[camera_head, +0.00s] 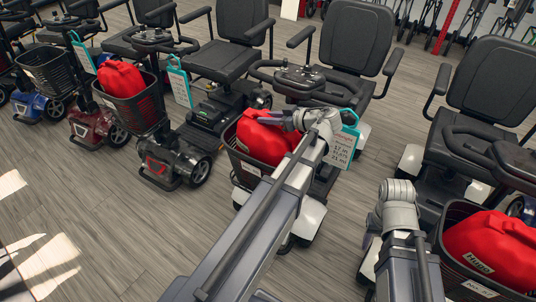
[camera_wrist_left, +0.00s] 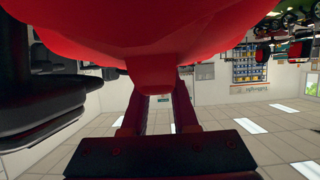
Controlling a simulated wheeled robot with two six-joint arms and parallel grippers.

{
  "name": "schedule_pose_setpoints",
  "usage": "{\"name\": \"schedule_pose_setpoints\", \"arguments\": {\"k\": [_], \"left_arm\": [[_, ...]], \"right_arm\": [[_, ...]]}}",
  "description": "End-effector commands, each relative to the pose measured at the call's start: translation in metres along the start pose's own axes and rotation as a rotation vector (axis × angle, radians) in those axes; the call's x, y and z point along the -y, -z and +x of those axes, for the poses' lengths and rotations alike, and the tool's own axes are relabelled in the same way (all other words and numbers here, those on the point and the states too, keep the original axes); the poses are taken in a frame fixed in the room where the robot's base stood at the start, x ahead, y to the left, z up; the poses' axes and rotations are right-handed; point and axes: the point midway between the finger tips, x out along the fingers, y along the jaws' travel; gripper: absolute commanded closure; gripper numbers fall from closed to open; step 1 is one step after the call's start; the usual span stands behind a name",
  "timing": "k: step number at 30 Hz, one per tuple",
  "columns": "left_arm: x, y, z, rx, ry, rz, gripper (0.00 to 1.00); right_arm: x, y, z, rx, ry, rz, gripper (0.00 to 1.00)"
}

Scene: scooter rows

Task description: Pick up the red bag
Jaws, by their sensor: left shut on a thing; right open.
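A red bag (camera_head: 262,140) sits in the black basket (camera_head: 245,168) of the middle scooter. My left gripper (camera_head: 275,118) reaches over the basket and is shut on the upper part of this bag. In the left wrist view the red bag (camera_wrist_left: 155,45) fills the top, and its narrow lower tip is between the fingers (camera_wrist_left: 158,105). My left arm hides part of the basket. My right gripper (camera_head: 398,192) is open and empty beside the right-hand scooter; its fingers are hard to make out.
Other red bags sit in the left scooter's basket (camera_head: 138,108) and the right scooter's basket (camera_head: 458,272); the right one (camera_head: 492,248) bears a label. Teal-framed price tags (camera_head: 343,142) hang on scooters. The wooden floor (camera_head: 100,220) at the front left is clear.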

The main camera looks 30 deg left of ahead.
Motion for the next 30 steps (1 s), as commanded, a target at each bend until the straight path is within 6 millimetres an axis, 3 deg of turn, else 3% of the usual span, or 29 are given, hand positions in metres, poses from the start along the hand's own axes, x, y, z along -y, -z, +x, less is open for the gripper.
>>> {"name": "schedule_pose_setpoints", "arguments": {"k": [20, 30], "left_arm": [[0.0, 0.001, 0.0, -0.001, 0.0, 0.0, 1.0], [0.0, 0.013, -0.005, -0.001, 0.0, 0.0, 1.0]], "right_arm": [[0.0, 0.0, -0.001, 0.0, 0.0, 0.0, 0.5], [-0.001, -0.001, -0.014, 0.0, 0.0, 0.0, 0.5]]}}
